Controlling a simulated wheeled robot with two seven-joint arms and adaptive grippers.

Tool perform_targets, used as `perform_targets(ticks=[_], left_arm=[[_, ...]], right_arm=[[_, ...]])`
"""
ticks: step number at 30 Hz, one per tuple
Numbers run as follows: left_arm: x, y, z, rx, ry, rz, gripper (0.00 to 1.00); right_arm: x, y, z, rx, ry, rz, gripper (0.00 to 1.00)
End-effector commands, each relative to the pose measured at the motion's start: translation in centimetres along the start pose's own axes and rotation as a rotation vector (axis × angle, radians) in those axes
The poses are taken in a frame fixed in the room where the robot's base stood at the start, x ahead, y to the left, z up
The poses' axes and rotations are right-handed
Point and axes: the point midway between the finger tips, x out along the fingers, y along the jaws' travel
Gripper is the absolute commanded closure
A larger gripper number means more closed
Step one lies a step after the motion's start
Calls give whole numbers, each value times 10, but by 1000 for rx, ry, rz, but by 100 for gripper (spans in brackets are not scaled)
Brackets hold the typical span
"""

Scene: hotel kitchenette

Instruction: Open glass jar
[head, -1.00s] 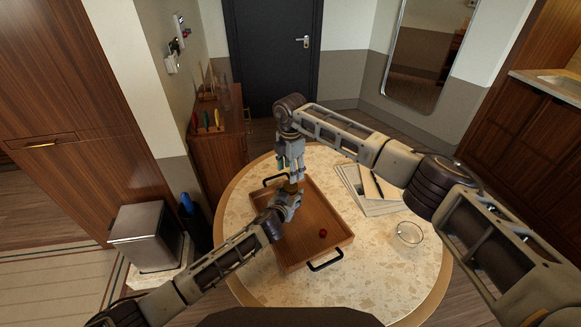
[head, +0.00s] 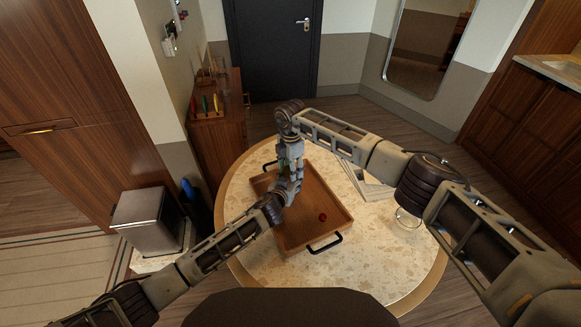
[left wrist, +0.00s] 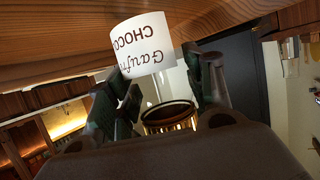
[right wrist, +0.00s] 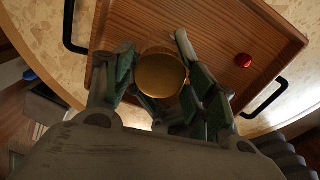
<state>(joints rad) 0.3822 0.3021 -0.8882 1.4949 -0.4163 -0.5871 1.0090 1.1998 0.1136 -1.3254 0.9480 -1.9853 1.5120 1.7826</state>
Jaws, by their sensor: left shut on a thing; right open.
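The glass jar shows in the left wrist view by its white label with brown lettering (left wrist: 140,42), upside down there. My left gripper (head: 291,187) is shut on the jar above the wooden tray; in the head view the grippers hide most of the jar. Its gold lid shows in the left wrist view (left wrist: 169,118) and, as a round gold disc, in the right wrist view (right wrist: 160,76). My right gripper (head: 290,162) is open, pointing down just above the left one, with its fingers on either side of the lid. I cannot tell whether they touch it.
The wooden tray (head: 318,235) with black handles lies on the round stone-topped table (head: 375,265). A small red object (head: 322,217) is in the tray. A clear glass (head: 405,219) and papers (head: 368,184) are at the right, close beneath my right arm. The table's front is clear.

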Motion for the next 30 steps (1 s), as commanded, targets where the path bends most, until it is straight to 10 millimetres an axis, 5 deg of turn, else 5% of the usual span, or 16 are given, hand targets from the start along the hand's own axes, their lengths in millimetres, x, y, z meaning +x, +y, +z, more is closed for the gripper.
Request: perform_targets(ticks=[2, 11, 30], left_arm=[[0, 0, 1, 0, -1, 0, 100], [0, 0, 1, 0, -1, 0, 100], [0, 0, 1, 0, -1, 0, 100]], right_arm=[[0, 0, 0, 0, 0, 0, 44], [0, 0, 0, 0, 0, 0, 81], [0, 0, 0, -285, -1, 0, 82]])
